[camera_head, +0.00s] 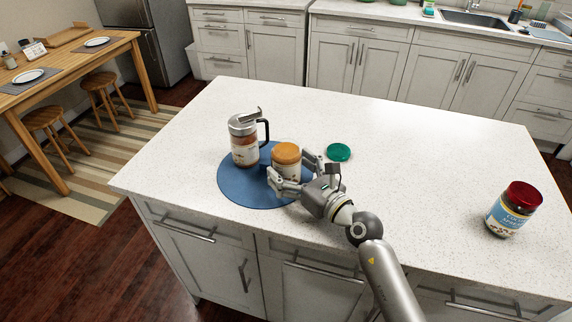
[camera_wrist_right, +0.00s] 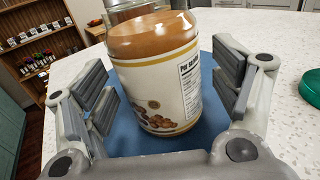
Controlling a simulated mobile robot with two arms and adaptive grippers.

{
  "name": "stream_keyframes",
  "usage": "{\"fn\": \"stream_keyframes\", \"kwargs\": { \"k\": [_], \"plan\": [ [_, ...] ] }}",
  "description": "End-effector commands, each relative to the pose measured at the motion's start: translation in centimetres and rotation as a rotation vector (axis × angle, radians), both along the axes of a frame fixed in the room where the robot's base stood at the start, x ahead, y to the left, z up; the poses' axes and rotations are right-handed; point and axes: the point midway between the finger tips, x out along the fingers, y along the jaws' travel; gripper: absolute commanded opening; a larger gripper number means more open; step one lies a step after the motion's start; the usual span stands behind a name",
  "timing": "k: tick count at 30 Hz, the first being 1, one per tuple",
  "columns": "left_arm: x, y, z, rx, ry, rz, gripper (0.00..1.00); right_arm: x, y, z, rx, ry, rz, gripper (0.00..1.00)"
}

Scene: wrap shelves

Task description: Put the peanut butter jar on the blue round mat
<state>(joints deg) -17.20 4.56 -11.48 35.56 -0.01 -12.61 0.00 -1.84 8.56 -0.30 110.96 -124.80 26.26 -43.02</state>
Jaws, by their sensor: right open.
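My right gripper (camera_head: 292,171) is open, with one finger on each side of the jar; a gap shows beside both fingers in the right wrist view. The lower front of the jar is partly hidden by the gripper in the head view. My left gripper is not in view.
A glass pitcher (camera_head: 245,148) with a metal top and black handle stands on the mat, left of the jar. A green round item (camera_head: 338,152) lies right of the mat. A red-lidded jar with a blue label (camera_head: 512,210) stands at the right. The white counter (camera_head: 420,160) between is clear.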

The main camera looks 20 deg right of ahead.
Motion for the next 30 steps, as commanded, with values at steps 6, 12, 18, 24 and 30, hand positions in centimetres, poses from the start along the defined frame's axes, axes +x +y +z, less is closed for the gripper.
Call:
{"fn": "stream_keyframes", "kwargs": {
  "k": [6,12,18,24,30],
  "plan": [
    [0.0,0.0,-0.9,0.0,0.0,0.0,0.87,-4.2,-1.7,-0.3,-0.004,0.002,0.0,0.83],
    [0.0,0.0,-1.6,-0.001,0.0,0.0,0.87,-7.4,-2.9,-0.2,-0.003,0.001,0.001,0.83],
    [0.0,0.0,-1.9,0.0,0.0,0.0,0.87,-9.0,-3.6,-0.1,-0.001,0.001,0.001,0.83],
    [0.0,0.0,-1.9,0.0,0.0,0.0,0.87,-9.3,-3.8,0.0,-0.002,-0.001,0.001,0.83],
    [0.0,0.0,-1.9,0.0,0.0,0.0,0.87,-9.3,-3.8,0.0,-0.001,0.0,0.001,0.83]
  ]
}}
